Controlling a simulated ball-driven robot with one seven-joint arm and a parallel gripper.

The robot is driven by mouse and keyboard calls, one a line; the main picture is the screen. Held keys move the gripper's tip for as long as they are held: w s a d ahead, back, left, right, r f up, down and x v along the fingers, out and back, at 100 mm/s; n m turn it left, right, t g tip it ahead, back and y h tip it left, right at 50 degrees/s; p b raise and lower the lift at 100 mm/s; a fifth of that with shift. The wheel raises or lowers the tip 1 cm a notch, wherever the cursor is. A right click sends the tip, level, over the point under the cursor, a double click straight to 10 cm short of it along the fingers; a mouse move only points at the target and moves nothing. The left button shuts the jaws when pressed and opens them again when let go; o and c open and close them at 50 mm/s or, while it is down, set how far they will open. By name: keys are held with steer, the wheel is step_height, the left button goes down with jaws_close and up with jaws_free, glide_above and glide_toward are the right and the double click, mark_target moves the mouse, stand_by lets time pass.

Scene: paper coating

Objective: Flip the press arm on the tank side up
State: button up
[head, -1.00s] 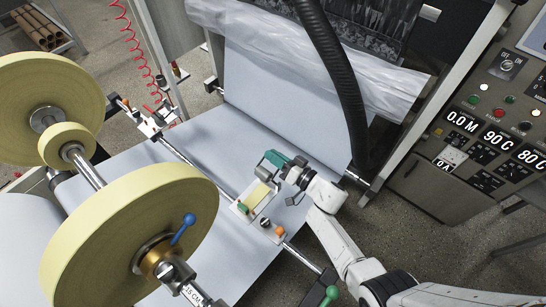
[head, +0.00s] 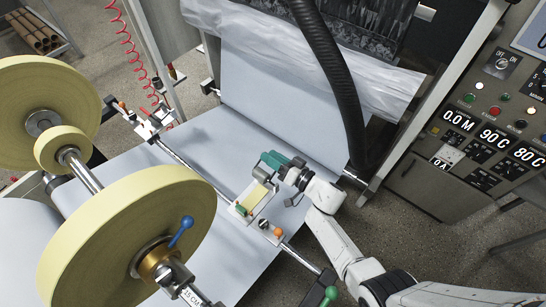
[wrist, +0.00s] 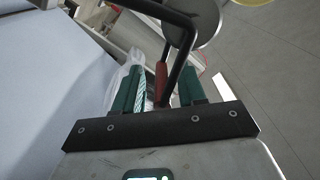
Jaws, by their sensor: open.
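My gripper (head: 268,161) has teal fingers and is just above the near press unit, a pale plate (head: 243,217) with a yellow pad and green and orange knobs, on the cross rod. In the wrist view, my gripper (wrist: 160,92) is open. A bent black bar (wrist: 184,62), apparently the press arm, reaches between or just beyond its fingers. A red-brown grip (wrist: 161,80) shows in the gap between them; I cannot tell whether they touch it. A similar far unit (head: 150,124) sits at the rod's other end. Which unit is on the tank side is not clear.
Large yellow rolls (head: 125,245) stand at the left. A thick black hose (head: 337,80) hangs behind my gripper. Pale paper web (head: 215,150) runs beneath the rod. A control panel (head: 490,135) stands at the right, with open floor before it.

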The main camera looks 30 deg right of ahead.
steer(key=v, duration=1)
steer(key=shift+s, duration=0.3)
steer(key=shift+d, duration=0.1)
